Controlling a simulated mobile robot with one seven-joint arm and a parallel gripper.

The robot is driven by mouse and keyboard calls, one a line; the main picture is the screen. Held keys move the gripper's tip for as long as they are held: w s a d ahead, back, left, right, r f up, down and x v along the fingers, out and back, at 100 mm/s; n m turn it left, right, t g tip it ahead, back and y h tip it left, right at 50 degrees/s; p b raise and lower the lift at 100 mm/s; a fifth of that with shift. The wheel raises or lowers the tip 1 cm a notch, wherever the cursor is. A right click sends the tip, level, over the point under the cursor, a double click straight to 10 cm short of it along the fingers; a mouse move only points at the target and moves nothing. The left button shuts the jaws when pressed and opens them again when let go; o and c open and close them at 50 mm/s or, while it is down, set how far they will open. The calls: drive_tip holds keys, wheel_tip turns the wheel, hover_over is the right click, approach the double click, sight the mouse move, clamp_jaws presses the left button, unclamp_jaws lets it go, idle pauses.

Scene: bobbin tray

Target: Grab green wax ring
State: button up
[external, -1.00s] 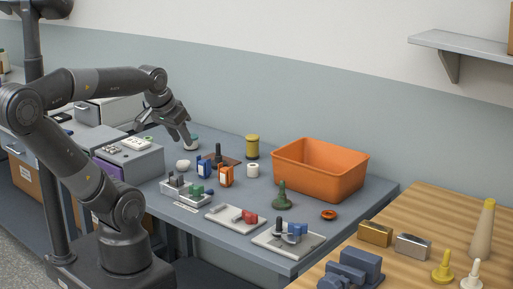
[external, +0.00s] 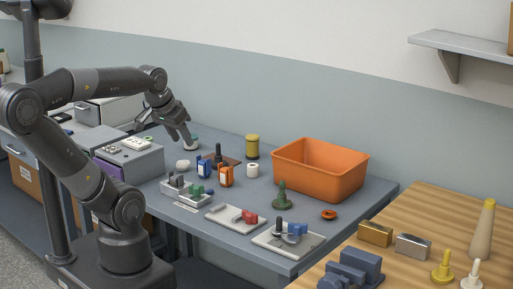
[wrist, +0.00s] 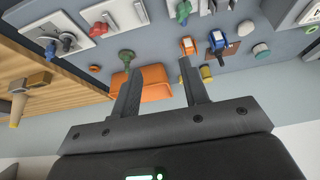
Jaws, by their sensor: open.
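My gripper (external: 185,137) is open, with nothing between its fingers. It hangs over the back left of the grey bench, above and close to a teal-topped white piece (external: 194,142). In the wrist view my gripper (wrist: 156,60) has its two fingers well apart, and the teal-topped piece (wrist: 262,50) lies to their right. A small green piece (wrist: 312,29) shows at the far right of the wrist view, beside a white plate on the cabinet. It may be the green wax ring, but it is too small to make out a hole.
An orange bin (external: 320,170) stands at the back right of the bench. Blue and orange bottles (external: 226,176), a yellow spool (external: 252,147) and a white roll (external: 253,170) stand mid-bench. A grey cabinet (external: 143,166) stands at the left. An orange ring (external: 329,214) lies in front of the bin.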

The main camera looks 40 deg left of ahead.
drive_tip(key=o, duration=0.4)
drive_tip(key=w+a+r+m+y, duration=0.25)
drive_tip(key=w+a+m, duration=0.5)
drive_tip(key=w, duration=0.55)
drive_tip(key=m+g+y, duration=0.1)
drive_tip(key=m+g, duration=0.2)
drive_tip(key=m, duration=1.5)
hover_over(148, 138)
drive_tip(key=s+d, duration=0.2)
drive_tip(key=d, duration=0.1)
wheel_tip(148, 138, down, 21)
drive_tip(key=shift+a+x, duration=0.15)
drive_tip(key=shift+x, duration=1.25)
drive_tip(key=shift+a+x, duration=0.15)
drive_tip(key=shift+x, duration=1.25)
